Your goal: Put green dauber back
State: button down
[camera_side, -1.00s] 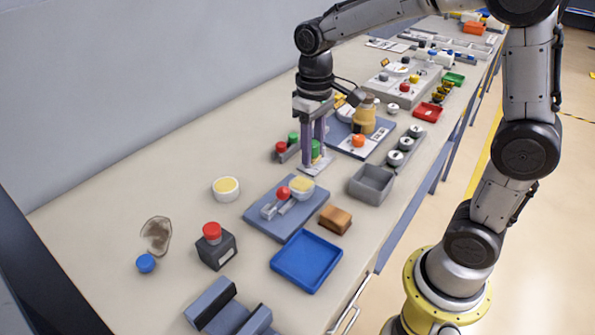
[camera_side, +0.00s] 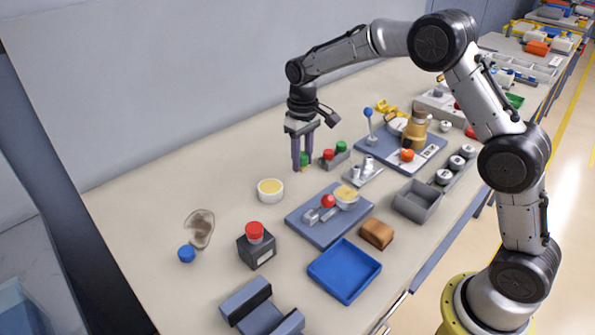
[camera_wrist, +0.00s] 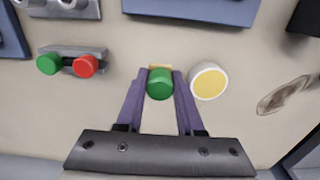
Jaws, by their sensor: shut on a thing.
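My gripper (camera_side: 302,166) points down over the bench, left of the small grey rack. Its two purple fingers are shut on a green dauber (camera_side: 304,159). In the wrist view the round green end of the held dauber (camera_wrist: 160,84) shows between the fingers, with a tan edge behind it. I cannot tell whether it touches the bench. A grey stand (camera_side: 363,174) with short metal posts lies to the right. The grey rack (camera_side: 343,163) holds a red cap (camera_side: 328,154) and another green cap (camera_side: 341,147).
A white dish with yellow content (camera_side: 270,190) sits close to my gripper. A blue-grey board (camera_side: 316,235) with a red ball, a blue tray (camera_side: 344,271) and a grey bin (camera_side: 416,201) stand nearer the front.

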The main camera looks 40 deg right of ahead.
aim_at(297, 181)
jog(key=shift+w+f, duration=0.7)
jog(key=shift+f, duration=0.1)
jog(key=shift+w+f, duration=0.15)
jog(key=shift+f, duration=1.55)
jog(key=shift+f, duration=0.15)
jog(key=c, duration=0.5)
grip_release()
jog(key=shift+c, duration=0.2)
